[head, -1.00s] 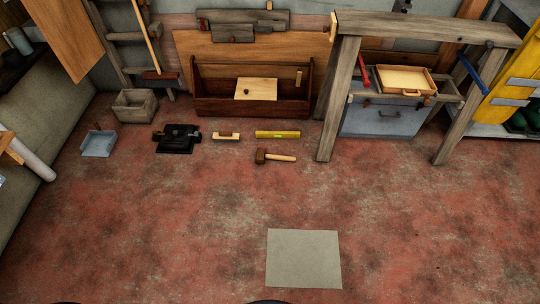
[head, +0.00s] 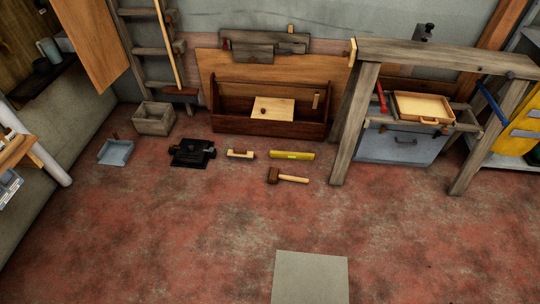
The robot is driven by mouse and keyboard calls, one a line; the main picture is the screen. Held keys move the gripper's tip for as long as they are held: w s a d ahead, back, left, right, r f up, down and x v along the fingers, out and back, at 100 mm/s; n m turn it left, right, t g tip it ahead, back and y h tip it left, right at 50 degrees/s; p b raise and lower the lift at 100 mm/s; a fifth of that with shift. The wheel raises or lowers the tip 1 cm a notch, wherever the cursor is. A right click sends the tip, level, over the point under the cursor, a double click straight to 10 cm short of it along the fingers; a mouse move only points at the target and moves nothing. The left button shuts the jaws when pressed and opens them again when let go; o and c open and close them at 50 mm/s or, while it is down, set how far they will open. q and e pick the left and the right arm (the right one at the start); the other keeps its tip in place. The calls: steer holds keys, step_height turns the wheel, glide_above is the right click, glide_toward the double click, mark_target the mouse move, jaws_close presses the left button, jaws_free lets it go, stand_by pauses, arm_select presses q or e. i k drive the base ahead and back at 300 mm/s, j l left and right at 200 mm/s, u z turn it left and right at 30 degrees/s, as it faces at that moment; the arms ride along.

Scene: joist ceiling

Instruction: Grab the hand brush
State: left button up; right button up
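A small brown and pale wooden piece (head: 240,154) lies on the red floor between a black tool and a yellow level. It may be the hand brush, but it is too small to tell for sure. A blue-grey dustpan (head: 115,153) lies on the floor at the left, with a small brown upright part at its back edge. Neither of my grippers shows in the head view.
A black tool (head: 192,152), a yellow level (head: 292,155) and a mallet (head: 288,176) lie nearby. Behind are a wooden crate (head: 153,119) and a long toolbox (head: 227,122). A sawhorse (head: 352,135) stands right. A grey sheet (head: 310,280) lies in front; the floor between is clear.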

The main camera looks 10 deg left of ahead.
mark_target(235, 154)
steer(key=i+j+z, duration=0.15)
steer(key=z, duration=0.2)
steer(key=i+j+z, duration=0.15)
steer(key=j+z, duration=0.25)
